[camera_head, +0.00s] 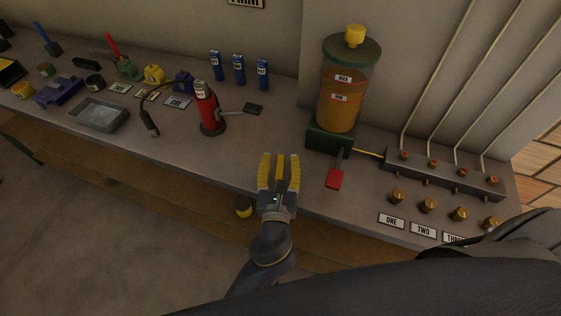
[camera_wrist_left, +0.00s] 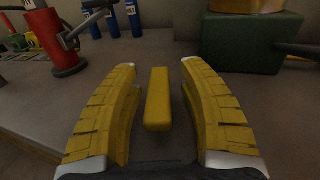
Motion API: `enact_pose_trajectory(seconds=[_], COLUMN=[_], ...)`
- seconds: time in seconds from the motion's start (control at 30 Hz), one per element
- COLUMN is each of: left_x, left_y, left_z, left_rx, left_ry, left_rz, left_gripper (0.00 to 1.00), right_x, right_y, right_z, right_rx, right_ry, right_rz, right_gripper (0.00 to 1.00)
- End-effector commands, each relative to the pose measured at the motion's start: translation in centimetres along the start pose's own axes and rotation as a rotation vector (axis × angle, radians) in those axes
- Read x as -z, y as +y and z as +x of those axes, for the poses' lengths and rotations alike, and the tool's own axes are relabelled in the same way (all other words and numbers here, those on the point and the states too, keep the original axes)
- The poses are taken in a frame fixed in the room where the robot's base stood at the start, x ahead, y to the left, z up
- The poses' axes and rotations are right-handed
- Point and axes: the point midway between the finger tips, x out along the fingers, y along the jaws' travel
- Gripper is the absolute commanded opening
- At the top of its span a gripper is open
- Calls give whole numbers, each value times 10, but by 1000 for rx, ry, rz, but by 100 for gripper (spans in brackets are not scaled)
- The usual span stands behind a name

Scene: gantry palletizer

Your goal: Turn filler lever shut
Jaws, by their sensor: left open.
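The filler (camera_head: 339,95) is a clear cylinder of orange fluid with a green lid, yellow knob and dark green base, standing on the bench against the wall. Its lever (camera_head: 334,178) has a red handle that points forward from the base, toward the bench's front edge. In the left wrist view the green base (camera_wrist_left: 250,42) shows at upper right; the red handle is not visible there. My left gripper (camera_head: 279,158) is open, its yellow fingers apart, left of the red handle and not touching it. It also shows in the left wrist view (camera_wrist_left: 157,75) with nothing gripped. My right gripper is not in view.
A red pump bottle (camera_head: 208,110) stands left of my gripper, with blue cans (camera_head: 238,70) behind. A manifold block (camera_head: 440,175) with brass fittings (camera_head: 429,205) and number labels lies right of the filler.

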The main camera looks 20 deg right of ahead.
Motion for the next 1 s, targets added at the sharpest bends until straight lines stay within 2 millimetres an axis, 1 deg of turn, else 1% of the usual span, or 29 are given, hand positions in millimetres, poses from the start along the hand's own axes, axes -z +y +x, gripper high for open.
enact_pose_trajectory(seconds=[0.17,0.4,0.53,0.7,1.0], left_x=[1,1,2,1,1], left_y=[0,0,0,0,0], left_z=[-19,-52,-64,-72,-74], left_rx=[1,1,1,0,0], left_ry=[2,3,4,3,3], left_rz=[0,-1,0,1,0], left_gripper=[42,42,42,42,42], right_x=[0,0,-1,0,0], right_y=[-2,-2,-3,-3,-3], right_z=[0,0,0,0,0], right_rx=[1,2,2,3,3], right_ry=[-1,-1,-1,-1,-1], right_rz=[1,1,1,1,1], right_gripper=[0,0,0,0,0])
